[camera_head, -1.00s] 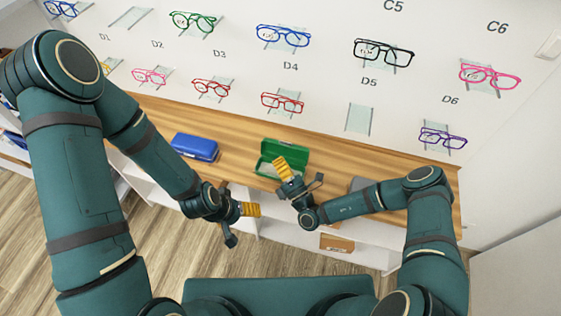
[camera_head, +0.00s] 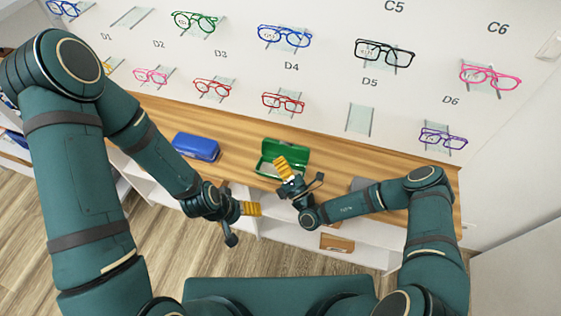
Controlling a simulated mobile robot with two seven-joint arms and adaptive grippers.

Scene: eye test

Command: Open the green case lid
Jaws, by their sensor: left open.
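The green case (camera_head: 289,154) sits on the wooden counter, its lid raised at the back and its pale inside partly showing. My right gripper (camera_head: 299,170) is open at the front right of the case. Its yellow finger pad overlaps the case in the picture and hides part of the inside; I cannot tell whether it touches. My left gripper (camera_head: 244,222) is open and empty, lower and to the left, in front of the counter's edge and apart from the case.
A shut blue case (camera_head: 196,147) lies on the counter (camera_head: 235,140) to the left. Several glasses hang on the white wall behind. White shelves stand below the counter, with a brown box (camera_head: 337,243).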

